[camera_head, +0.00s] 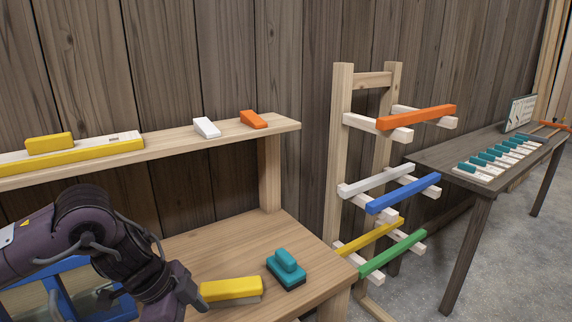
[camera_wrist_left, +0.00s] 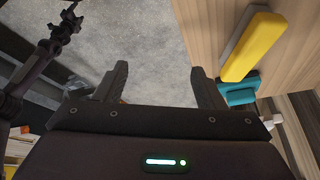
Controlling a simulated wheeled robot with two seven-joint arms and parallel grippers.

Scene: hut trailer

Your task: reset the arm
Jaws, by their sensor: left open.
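My left arm (camera_head: 110,240) comes in from the left in the head view and bends down at the front edge of the wooden workbench (camera_head: 215,243). The bench edge lies just right of the fingers. A dark jointed part, likely of my other arm, shows at the upper left of the wrist view.
A yellow-and-grey block (camera_head: 231,289) and a teal block (camera_head: 287,268) lie on the bench near the arm. A wooden rack (camera_head: 341,150) with coloured bars stands to the right, before a dark table (camera_head: 425,155).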

